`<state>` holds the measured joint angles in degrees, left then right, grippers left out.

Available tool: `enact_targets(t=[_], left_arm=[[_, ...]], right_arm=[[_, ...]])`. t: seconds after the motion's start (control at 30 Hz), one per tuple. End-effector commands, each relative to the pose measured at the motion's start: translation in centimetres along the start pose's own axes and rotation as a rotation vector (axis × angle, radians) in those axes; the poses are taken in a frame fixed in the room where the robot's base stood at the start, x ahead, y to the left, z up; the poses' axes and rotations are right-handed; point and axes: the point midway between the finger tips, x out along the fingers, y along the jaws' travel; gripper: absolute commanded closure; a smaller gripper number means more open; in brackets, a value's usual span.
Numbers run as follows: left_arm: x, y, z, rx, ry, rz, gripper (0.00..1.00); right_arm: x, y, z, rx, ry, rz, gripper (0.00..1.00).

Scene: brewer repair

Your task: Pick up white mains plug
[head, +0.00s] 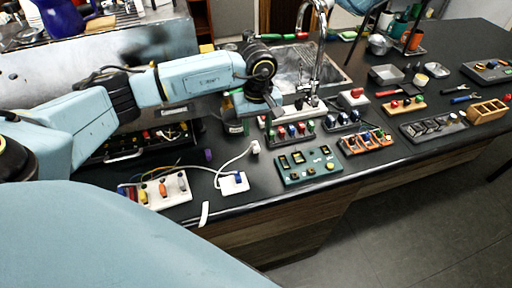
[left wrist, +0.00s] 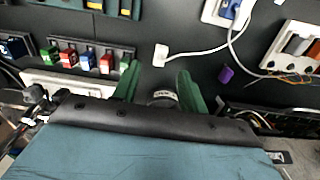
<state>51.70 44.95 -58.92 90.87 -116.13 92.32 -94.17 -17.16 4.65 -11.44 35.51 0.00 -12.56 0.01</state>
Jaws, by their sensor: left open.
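The white mains plug (head: 254,147) lies on the dark worktop with its white cable curving left to a white socket plate (head: 234,184) with a blue plug in it. In the left wrist view the plug (left wrist: 161,55) lies just beyond and between the green fingertips. My left gripper (head: 248,125) is open and empty, behind the plug in the head view. The wrist view shows its two spread fingers (left wrist: 157,88) with nothing between them. My right gripper is not in view.
A rack of coloured blocks (head: 291,131) and a green panel (head: 307,166) stand right of the plug. A white board with coloured parts (head: 163,190) and a purple cylinder (head: 208,154) are to its left. A sink (head: 305,68) is behind.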

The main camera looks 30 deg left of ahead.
Motion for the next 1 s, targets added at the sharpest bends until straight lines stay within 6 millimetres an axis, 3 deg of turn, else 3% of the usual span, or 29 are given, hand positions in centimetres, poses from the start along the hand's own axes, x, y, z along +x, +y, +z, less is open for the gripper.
enact_targets(t=[0.1,0.37,0.63,0.97,1.0], left_arm=[[2.0,0.0,0.1,-0.001,-0.004,0.0,0.57],[4.0,0.0,0.1,-0.001,-0.004,0.001,0.57],[7.8,-0.2,0.0,-0.001,-0.004,0.003,0.57],[8.6,-0.2,-0.1,-0.001,-0.001,0.004,0.57],[8.6,-0.2,-0.1,-0.001,-0.001,0.004,0.62]], right_arm=[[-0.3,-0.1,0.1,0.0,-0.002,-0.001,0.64],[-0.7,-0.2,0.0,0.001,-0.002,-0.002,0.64],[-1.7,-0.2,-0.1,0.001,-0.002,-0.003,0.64],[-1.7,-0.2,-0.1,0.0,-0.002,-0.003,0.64],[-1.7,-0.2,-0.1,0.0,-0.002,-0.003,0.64]])
